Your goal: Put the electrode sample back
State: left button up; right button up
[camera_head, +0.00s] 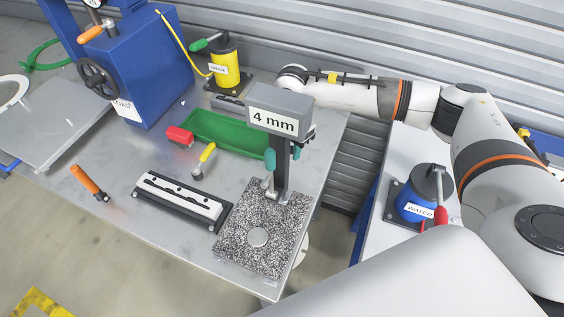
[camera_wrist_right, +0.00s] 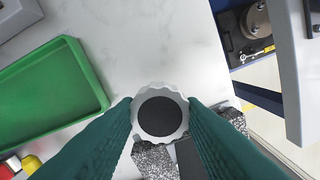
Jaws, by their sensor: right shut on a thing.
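In the head view the teal fingers of my right gripper (camera_head: 289,148) show either side of the gauge's post, and the gauge hides the held piece. The thickness gauge (camera_head: 280,118) reads "4 mm" and stands on a speckled stone base (camera_head: 235,243) with a round metal disc (camera_head: 258,237) on it. My left gripper is not in view.
A green tray (camera_head: 235,143) lies behind the gauge, with a red-handled piece (camera_head: 180,136) and yellow-handled tool (camera_head: 207,155) near it. A black-and-white fixture (camera_head: 181,198) lies left of the base. A yellow canister (camera_head: 225,70) stands behind; a blue "WATER" canister (camera_head: 416,203) stands right.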

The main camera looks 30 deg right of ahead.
jog(key=p, duration=0.1)
send_over(292, 172)
notch_tip(292, 172, down, 4)
jog(key=shift+s+d+f, duration=0.1)
jog(key=shift+s, duration=0.05)
jog(key=shift+a+f+p, duration=0.2)
jog(key=shift+f+p, duration=0.4)
jog(key=shift+f, duration=0.65)
jog(key=shift+w+f, duration=0.2)
jog(key=shift+f, duration=0.1)
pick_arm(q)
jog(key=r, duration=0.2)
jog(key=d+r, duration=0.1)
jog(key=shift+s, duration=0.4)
pick_arm(e)
jog(key=shift+d, duration=0.1)
jog(key=shift+s, duration=0.1)
jog(key=shift+f, duration=0.15)
jog(key=o, duration=1.1)
jog(key=shift+c, duration=0.2)
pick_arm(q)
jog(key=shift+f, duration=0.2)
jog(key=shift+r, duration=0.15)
